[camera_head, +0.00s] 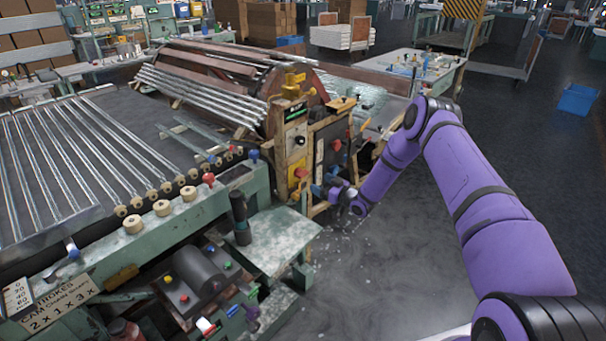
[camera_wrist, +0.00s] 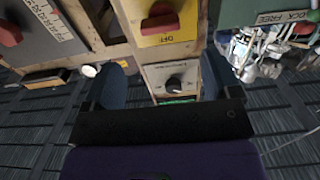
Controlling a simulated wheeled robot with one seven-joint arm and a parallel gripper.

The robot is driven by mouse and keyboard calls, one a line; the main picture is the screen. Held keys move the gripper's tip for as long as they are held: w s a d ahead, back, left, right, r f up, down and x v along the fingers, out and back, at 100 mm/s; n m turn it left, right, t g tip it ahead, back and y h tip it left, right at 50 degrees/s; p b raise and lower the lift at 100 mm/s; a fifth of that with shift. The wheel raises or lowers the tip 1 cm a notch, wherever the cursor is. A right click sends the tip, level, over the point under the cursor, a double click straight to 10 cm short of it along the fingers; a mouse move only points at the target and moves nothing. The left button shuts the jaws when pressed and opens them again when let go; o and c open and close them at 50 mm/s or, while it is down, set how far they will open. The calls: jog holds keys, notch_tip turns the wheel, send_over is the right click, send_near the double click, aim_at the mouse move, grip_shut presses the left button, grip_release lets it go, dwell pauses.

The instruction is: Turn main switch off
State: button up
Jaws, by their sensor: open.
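A red rotary switch (camera_wrist: 160,20) on a yellow plate lettered "OFF" is at the top of the wrist view, and it looks like the main switch. In the head view this red switch (camera_head: 300,172) is on the wooden-framed control panel (camera_head: 293,140). My gripper (camera_wrist: 160,72) is open and empty, its two dark fingers spread below the yellow plate. A smaller black knob on a grey plate (camera_wrist: 176,82) shows between the fingers, with a gap around it. In the head view my gripper (camera_head: 340,192) is low beside the panel, just right of the red switch; its fingers are hard to make out.
Another red handle (camera_wrist: 8,34) on a grey plate is at upper left in the wrist view. Metal fittings (camera_wrist: 250,55) are close to the right finger. The machine's green bench (camera_head: 270,240) is below the panel. Open floor (camera_head: 390,270) lies to the right.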

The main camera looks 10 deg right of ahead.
aim_at(305, 175)
jog(key=x, duration=0.9)
jog(key=shift+w+a, duration=0.2)
jog(key=shift+w, duration=0.05)
jog(key=shift+c, duration=0.2)
jog(key=c, duration=0.9)
